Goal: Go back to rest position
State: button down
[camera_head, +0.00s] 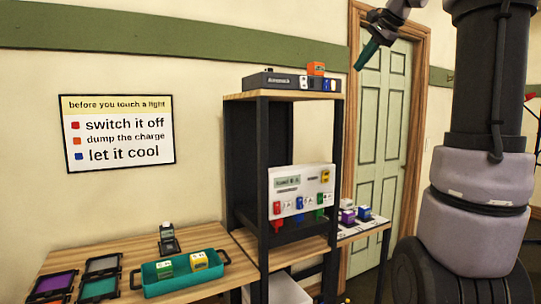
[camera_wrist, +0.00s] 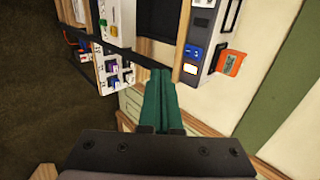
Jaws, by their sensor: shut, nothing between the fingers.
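My gripper (camera_head: 366,54) is at the top of the head view, in front of the green door and right of the shelf's top. Its green fingers point down and left. In the wrist view my gripper (camera_wrist: 160,75) shows its two green fingers closed together, with nothing between them. It is apart from the shelf and from everything on it.
A dark shelf unit (camera_head: 246,150) bears a grey box (camera_head: 272,82) and an orange block (camera_head: 316,69) on top, and a white switch panel (camera_head: 290,183) lower down. A wooden table (camera_head: 120,257) holds a teal tray (camera_head: 153,290). The door (camera_head: 385,130) stands behind.

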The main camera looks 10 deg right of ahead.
jog(key=s+a+f+n, duration=0.4)
jog(key=s+a+f, duration=0.3)
jog(key=s+f, duration=0.4)
jog(key=s+a+f+n+g+h, duration=0.1)
jog(key=s+a+f+n, duration=0.4)
jog(key=s+f, duration=0.7)
jog(key=s+a, duration=0.1)
jog(key=a, duration=0.1)
jog(key=shift+a+f+n, duration=0.25)
jog(key=shift+a+n, duration=0.05)
jog(key=shift+s, duration=0.1)
